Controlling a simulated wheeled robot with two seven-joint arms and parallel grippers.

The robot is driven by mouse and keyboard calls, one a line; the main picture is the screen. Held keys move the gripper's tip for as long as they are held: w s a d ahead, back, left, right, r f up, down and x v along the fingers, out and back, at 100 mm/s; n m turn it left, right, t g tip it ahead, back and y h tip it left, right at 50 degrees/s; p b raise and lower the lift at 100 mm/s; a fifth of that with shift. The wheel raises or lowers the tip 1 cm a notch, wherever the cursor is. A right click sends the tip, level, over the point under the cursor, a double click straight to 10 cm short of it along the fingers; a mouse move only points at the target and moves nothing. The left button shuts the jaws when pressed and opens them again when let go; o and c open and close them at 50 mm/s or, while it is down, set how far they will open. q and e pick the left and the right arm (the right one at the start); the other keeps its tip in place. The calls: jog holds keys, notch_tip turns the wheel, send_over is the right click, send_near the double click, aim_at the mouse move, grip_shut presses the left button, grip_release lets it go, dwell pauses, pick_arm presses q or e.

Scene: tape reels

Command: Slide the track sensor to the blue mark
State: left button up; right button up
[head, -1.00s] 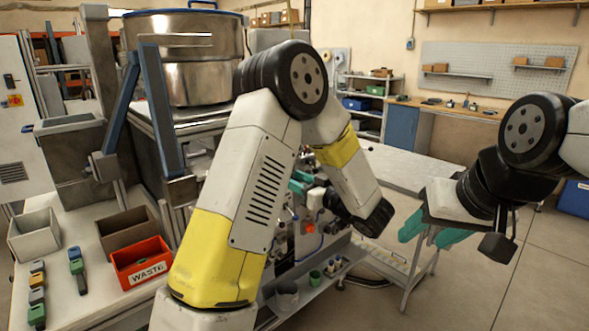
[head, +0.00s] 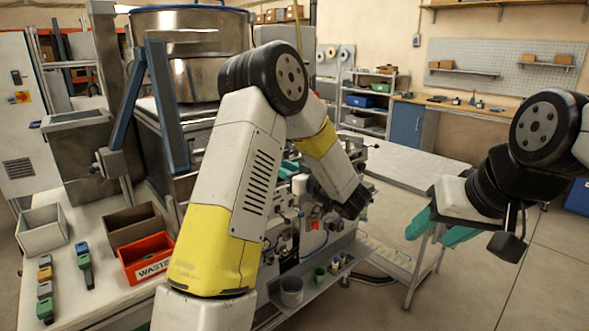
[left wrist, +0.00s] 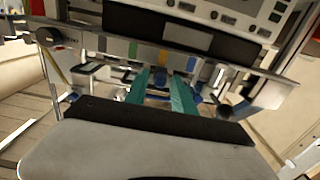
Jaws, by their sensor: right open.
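My left gripper shows two teal fingers (left wrist: 162,92) reaching in under a rail of the machine in the left wrist view. The fingers stand apart with a gap between them. Small blue and dark parts show between and behind them; I cannot tell which is the track sensor. Above the fingers, the rail plate carries a blue mark (left wrist: 190,63), an orange mark (left wrist: 163,57) and a green mark (left wrist: 132,50). In the head view my left arm hides much of the machine (head: 318,225). My right gripper (head: 440,229) is open and empty, away from the machine.
A red waste bin (head: 147,257), a brown bin (head: 134,225) and a grey bin (head: 42,230) stand on the left table. A large metal drum (head: 192,60) stands behind. Small cups (head: 291,291) sit on the machine's lower shelf. The floor at right is clear.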

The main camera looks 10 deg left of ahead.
pick_arm(q)
grip_shut()
dwell(1.2)
